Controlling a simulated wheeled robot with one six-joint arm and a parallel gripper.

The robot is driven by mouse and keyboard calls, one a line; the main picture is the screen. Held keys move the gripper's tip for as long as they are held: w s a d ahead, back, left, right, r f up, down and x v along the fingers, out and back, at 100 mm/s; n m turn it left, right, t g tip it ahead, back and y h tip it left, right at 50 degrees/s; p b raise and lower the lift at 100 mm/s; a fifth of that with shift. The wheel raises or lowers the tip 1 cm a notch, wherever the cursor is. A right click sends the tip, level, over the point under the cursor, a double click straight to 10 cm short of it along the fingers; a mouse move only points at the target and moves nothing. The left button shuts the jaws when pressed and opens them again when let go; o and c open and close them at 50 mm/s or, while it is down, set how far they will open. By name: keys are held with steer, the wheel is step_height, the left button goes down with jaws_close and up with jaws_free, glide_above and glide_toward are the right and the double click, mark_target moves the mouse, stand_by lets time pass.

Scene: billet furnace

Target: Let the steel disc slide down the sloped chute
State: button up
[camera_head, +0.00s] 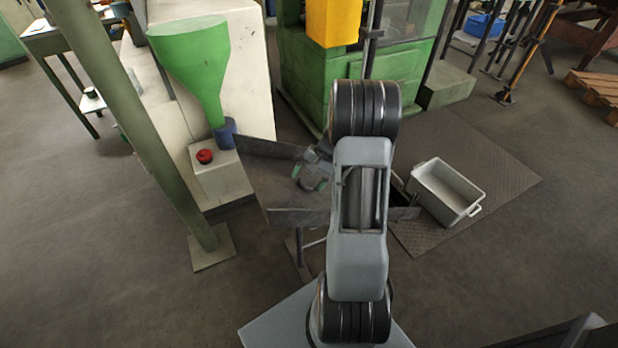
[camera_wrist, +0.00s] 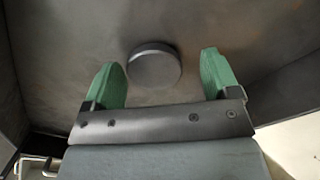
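The steel disc (camera_wrist: 155,68) is a dark grey round piece in the wrist view. It lies flat on the bare metal of the sloped chute (camera_wrist: 60,40), just ahead of and between my fingertips. A gap shows between the disc and each green finger. My gripper (camera_wrist: 162,70) is open and holds nothing. In the head view the chute (camera_head: 275,180) is a dark sheet-metal trough with raised side walls. My gripper (camera_head: 309,178) is low over its middle there. My arm hides part of the chute, and I cannot clearly tell the disc from the gripper in that view.
A light grey crate (camera_head: 447,190) stands on a floor plate (camera_head: 500,170) right of the chute. A green funnel (camera_head: 195,65) and a red button (camera_head: 205,156) are at the left, near a green post (camera_head: 140,125). A green machine (camera_head: 305,70) stands behind.

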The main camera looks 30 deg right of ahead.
steer(key=shift+o, duration=0.8)
steer(key=p+v, duration=0.3)
steer(key=v, duration=1)
steer(key=shift+d+r, duration=0.15)
steer(key=shift+r, duration=0.2)
